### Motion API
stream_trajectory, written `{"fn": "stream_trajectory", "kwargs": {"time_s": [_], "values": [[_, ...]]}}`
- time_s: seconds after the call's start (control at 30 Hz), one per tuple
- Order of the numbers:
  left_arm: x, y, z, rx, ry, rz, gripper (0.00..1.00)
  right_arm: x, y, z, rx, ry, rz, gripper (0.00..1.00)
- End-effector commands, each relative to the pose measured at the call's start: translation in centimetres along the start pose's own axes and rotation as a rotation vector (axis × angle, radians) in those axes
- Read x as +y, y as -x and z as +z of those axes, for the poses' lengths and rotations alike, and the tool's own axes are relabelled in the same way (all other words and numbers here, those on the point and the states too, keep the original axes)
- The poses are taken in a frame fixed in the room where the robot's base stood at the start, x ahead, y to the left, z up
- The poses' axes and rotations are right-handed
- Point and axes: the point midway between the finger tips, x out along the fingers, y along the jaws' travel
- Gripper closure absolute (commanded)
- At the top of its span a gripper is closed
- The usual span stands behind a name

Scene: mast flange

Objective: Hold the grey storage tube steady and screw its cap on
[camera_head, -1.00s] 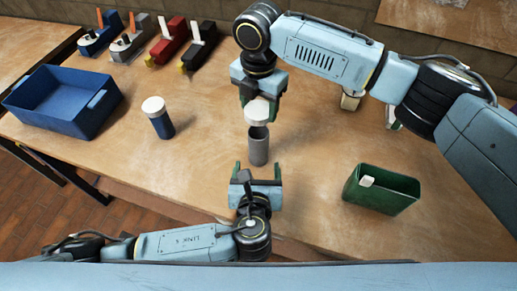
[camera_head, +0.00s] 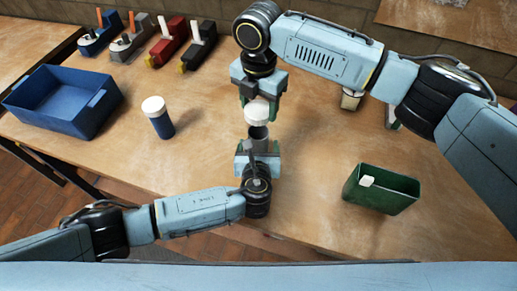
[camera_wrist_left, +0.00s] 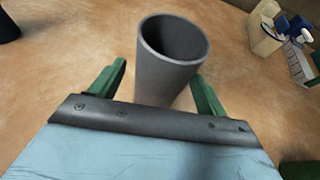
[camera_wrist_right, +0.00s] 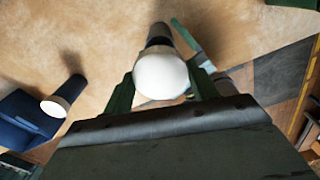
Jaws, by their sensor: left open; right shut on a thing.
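The grey storage tube (camera_head: 258,133) stands upright on the table, its open mouth up. In the left wrist view the tube (camera_wrist_left: 168,75) rises between the two green fingers of my left gripper (camera_wrist_left: 160,85). My left gripper (camera_head: 258,148) is open around the tube, with a gap at least on one side. My right gripper (camera_head: 260,98) is shut on the white cap (camera_head: 257,116) and holds it just above the tube's mouth. In the right wrist view the cap (camera_wrist_right: 161,75) sits between the fingers and hides most of the tube.
A blue tube with white cap (camera_head: 158,120) stands to the left, near a blue bin (camera_head: 75,122). A green bin (camera_head: 378,205) with a white piece in it stands at right. The table between is clear.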

Motion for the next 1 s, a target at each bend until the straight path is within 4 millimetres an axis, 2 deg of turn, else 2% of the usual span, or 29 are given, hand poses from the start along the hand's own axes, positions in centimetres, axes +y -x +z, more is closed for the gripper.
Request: {"fn": "stream_trajectory", "kwargs": {"time_s": [0.2,0.53,1.0], "values": [[0.0,-1.5,0.0,0.0,0.001,0.001,0.24,0.0,0.0,0.0,0.0,0.0,0.0,0.63],[0.0,-1.6,0.0,0.001,0.001,0.0,0.24,0.0,0.0,0.0,0.0,0.0,0.0,0.63],[0.0,-1.6,0.0,0.001,0.001,0.0,0.86,0.0,0.0,0.0,0.0,0.0,0.0,0.63]]}}
